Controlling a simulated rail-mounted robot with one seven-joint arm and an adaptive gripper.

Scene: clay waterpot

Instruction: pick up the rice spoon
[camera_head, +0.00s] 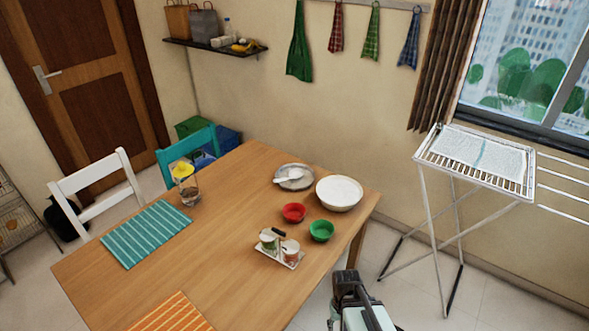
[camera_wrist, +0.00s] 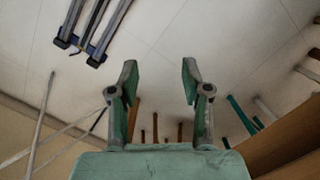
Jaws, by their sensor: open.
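A white spoon-like utensil (camera_head: 287,177), which looks like the rice spoon, lies on a round grey plate (camera_head: 306,183) near the far right part of the wooden table. The utensil is small in this view and its exact shape is hard to tell. My gripper is open and empty in the wrist view (camera_wrist: 159,75), with its two fingers wide apart. In the head view my arm's end is at the bottom, beyond the table's right edge and well apart from the utensil. The utensil is not in the wrist view.
A white bowl (camera_head: 340,193) stands right of the plate. A red bowl (camera_head: 293,213), a green bowl (camera_head: 321,231) and a condiment tray (camera_head: 290,262) sit nearer. A yellow-topped jar (camera_head: 190,188) stands left. A drying rack (camera_head: 475,165) stands right of the table.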

